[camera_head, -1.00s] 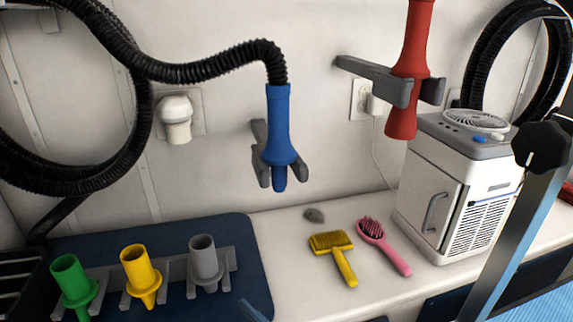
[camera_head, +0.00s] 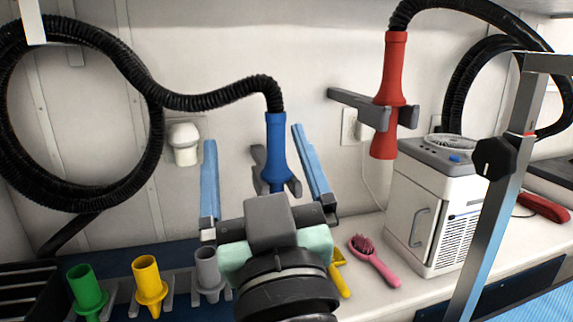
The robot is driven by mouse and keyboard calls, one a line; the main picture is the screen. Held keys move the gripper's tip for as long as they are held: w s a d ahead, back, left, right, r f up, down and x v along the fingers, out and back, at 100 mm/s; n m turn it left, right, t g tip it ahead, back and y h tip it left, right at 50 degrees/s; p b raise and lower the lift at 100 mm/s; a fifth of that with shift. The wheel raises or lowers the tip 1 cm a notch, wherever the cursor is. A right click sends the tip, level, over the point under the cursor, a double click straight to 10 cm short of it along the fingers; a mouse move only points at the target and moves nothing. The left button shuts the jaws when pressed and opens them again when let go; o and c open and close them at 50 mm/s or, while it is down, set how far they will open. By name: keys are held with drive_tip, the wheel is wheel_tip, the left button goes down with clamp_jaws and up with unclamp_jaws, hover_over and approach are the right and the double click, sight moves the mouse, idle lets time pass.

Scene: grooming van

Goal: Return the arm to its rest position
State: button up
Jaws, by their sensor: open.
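My gripper (camera_head: 253,160) is in the lower middle of the head view, with its two blue fingers spread wide and pointing up toward the wall. The blue dryer nozzle (camera_head: 276,150) on its black hose shows between the fingers. It hangs in a grey wall holder (camera_head: 294,186), partly hidden behind my gripper. I see nothing held in my gripper. My wrist hides part of the counter and most of the yellow brush (camera_head: 341,280).
Green (camera_head: 87,290), yellow (camera_head: 148,281) and grey (camera_head: 207,270) nozzles stand in a rack at lower left. A pink brush (camera_head: 374,262) lies on the counter. A white cooler (camera_head: 430,210), a red nozzle (camera_head: 391,90) in its holder and a metal post (camera_head: 492,220) are at right.

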drive_tip(key=s+d+r+m+t+h+p, duration=0.1)
drive_tip(key=s+r+m+t+h, duration=0.15)
drive_tip(key=s+r, duration=0.4)
drive_tip(key=s+d+r+m+t+h+p, duration=0.2)
drive_tip(key=s+r+t+h, duration=0.1)
drive_tip(key=r, duration=0.7)
wheel_tip(320, 180, up, 16)
drive_tip(key=p, duration=1.7)
drive_tip(key=shift+w+r, duration=0.2)
drive_tip(key=shift+w, duration=0.1)
drive_tip(key=shift+a+g, duration=0.1)
drive_tip(key=shift+g, duration=0.15)
